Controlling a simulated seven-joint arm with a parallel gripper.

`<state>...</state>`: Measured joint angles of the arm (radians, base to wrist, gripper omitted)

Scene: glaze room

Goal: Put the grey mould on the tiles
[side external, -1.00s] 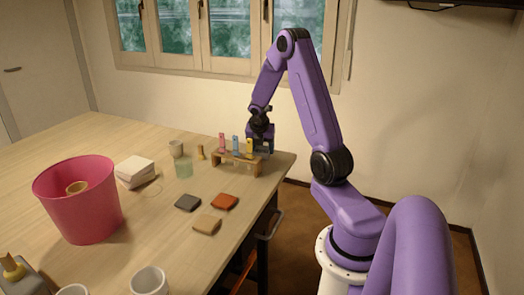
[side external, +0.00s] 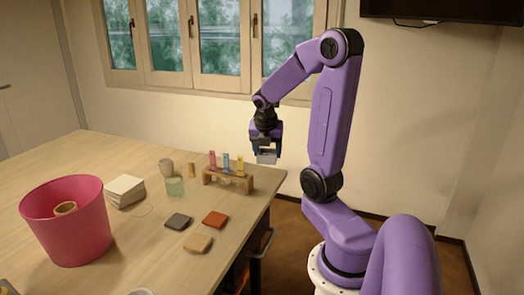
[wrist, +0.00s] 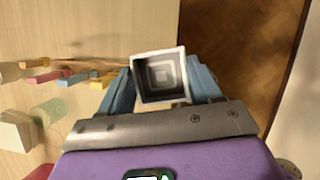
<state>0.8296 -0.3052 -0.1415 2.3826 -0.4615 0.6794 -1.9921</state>
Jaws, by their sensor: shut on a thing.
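The grey mould (side external: 267,157) is between the fingers of my gripper (side external: 266,150), held in the air above the table's far right corner. In the wrist view the mould (wrist: 160,77) is a small square block with nested square steps in its face, gripped between the blue fingers (wrist: 160,84). A stack of pale square tiles (side external: 124,191) stands on the table to the left, well apart from the mould. The stack also shows at the left edge of the wrist view (wrist: 14,132). Nothing rests on its top.
A wooden rack (side external: 230,181) with pink, blue and yellow tubes stands between my gripper and the stack. A green glass (side external: 175,187), a beige cup (side external: 166,167) and a pink bucket (side external: 67,225) stand near the stack. Flat dark, red and tan squares lie in front.

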